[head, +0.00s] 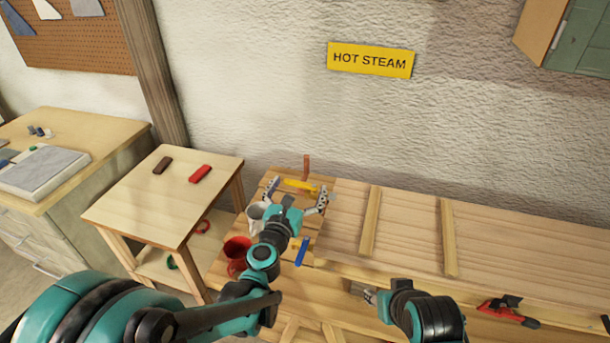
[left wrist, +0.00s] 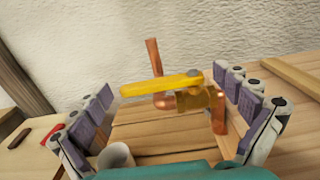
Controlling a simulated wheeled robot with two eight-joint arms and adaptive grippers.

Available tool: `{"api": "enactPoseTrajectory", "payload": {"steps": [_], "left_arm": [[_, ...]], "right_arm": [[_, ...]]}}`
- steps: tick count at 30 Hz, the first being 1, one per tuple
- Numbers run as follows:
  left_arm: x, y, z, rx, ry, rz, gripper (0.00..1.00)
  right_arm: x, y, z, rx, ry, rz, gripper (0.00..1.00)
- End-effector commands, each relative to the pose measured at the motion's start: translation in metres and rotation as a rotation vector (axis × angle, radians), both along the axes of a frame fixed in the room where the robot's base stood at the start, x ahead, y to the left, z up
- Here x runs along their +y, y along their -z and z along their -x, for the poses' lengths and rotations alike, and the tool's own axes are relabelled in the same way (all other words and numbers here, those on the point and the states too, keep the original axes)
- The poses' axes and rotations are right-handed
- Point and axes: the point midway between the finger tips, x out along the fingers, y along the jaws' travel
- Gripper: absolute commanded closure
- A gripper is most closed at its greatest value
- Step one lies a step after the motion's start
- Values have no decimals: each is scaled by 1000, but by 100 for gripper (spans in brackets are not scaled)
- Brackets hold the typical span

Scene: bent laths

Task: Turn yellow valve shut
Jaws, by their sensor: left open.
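The yellow valve lever (head: 300,185) sits on copper pipework at the back of the slatted bench, by the wall. In the left wrist view the lever (left wrist: 160,86) lies nearly level, pointing left from its brass body (left wrist: 198,100). A copper pipe (left wrist: 154,58) rises behind it. My left gripper (head: 297,194) is open, its fingers spread to either side of the lever. In the left wrist view the lever shows between the fingers, with no clear contact. My right gripper (head: 369,296) is low at the bench front, small and partly hidden by its arm.
A white mug (head: 255,217) and a red cup (head: 238,251) stand left of my left arm. A blue handle (head: 302,252) is to its right. A side table (head: 150,205) stands left. Wooden battens (head: 370,222) cross the bench at right, with clear boards between.

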Motion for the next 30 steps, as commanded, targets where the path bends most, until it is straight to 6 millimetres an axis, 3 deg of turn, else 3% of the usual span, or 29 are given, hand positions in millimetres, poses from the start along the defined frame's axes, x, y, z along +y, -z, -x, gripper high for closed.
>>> {"api": "enactPoseTrajectory", "payload": {"steps": [3,9,19,27,30], "left_arm": [[-7,2,-20,0,0,-1,0],[-14,1,-41,-1,1,-2,0],[-15,0,-45,-1,1,-4,0],[-15,0,-45,-1,2,-4,71],[-15,0,-45,-1,2,-4,75]], "right_arm": [[0,6,0,0,0,0,60],[0,11,0,0,0,0,60],[0,11,0,0,0,0,60],[0,11,0,0,0,0,60],[0,11,0,0,0,0,60]]}}
